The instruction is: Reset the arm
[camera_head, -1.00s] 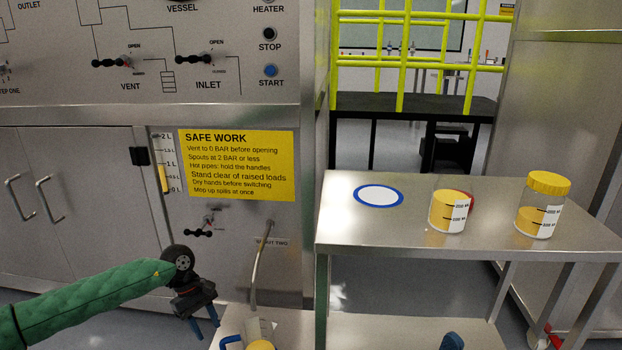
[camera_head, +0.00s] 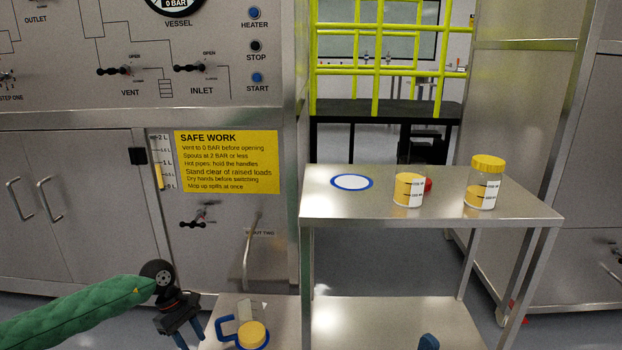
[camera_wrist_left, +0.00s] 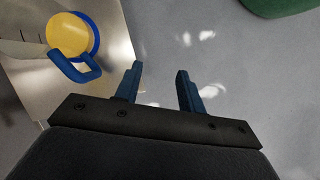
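My left arm, in a green sleeve, reaches in from the left in the head view. My left gripper (camera_head: 182,338) points down beside a low metal stand (camera_head: 216,306). In the left wrist view its two blue fingers (camera_wrist_left: 160,72) are apart with only floor between them. A blue-handled jug with yellow contents (camera_head: 251,334) stands on the low stand to the right of this gripper, apart from it. The jug also shows in the left wrist view (camera_wrist_left: 68,34). A blue tip (camera_head: 429,342) at the bottom edge looks like part of my right gripper; the rest is hidden.
A steel table (camera_head: 330,205) holds a blue-ringed white disc (camera_head: 352,182), a container with yellow contents (camera_head: 408,190), a red object partly behind it (camera_head: 428,185) and a yellow-lidded jar (camera_head: 484,184). The vessel panel (camera_head: 130,85) stands ahead. Grey floor is open at left.

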